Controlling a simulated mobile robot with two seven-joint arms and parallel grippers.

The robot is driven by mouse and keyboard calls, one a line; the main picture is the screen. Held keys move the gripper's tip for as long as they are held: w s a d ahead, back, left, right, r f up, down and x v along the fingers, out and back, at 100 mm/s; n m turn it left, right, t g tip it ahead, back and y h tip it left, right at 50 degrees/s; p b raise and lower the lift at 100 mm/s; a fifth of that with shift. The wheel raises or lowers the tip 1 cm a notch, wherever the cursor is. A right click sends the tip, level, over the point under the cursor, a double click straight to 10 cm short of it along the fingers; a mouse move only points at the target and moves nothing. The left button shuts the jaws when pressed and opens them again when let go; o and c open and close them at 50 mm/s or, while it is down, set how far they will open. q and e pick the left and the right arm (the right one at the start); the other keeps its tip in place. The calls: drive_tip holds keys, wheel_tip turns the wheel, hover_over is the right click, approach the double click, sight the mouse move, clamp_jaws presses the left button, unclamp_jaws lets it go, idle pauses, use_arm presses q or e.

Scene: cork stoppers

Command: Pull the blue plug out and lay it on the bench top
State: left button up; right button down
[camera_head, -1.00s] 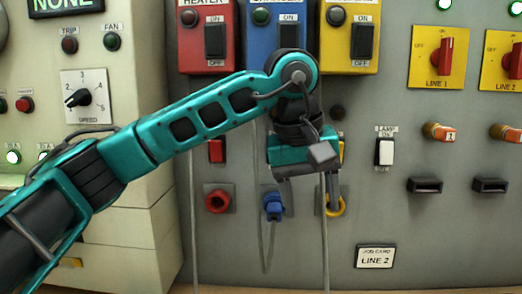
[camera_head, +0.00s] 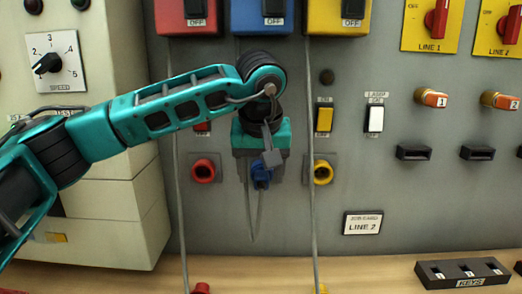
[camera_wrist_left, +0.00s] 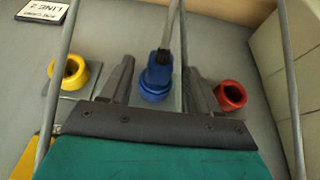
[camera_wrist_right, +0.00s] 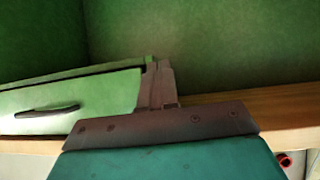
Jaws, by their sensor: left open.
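The blue plug (camera_head: 261,178) sits in its socket on the grey panel, between a red socket (camera_head: 203,171) and a yellow socket (camera_head: 323,172). A grey cord hangs from it. My left gripper (camera_head: 262,163) is in front of the plug and partly hides it. In the left wrist view, the open fingers of my left gripper (camera_wrist_left: 158,78) stand on either side of the blue plug (camera_wrist_left: 155,82), with visible gaps. The wooden bench top (camera_head: 375,271) runs below the panel. My right gripper (camera_wrist_right: 158,88) shows only in its own wrist view, fingers together and empty.
Grey cords hang down the panel on both sides of my left gripper. A red piece (camera_head: 201,288) and a yellow piece (camera_head: 322,288) show at the bottom edge, by the bench. A black KEYS holder (camera_head: 463,272) lies at the right; the bench between is clear.

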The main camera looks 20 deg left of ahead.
use_arm(q)
drive_tip(key=shift+x, duration=0.95)
clamp_jaws()
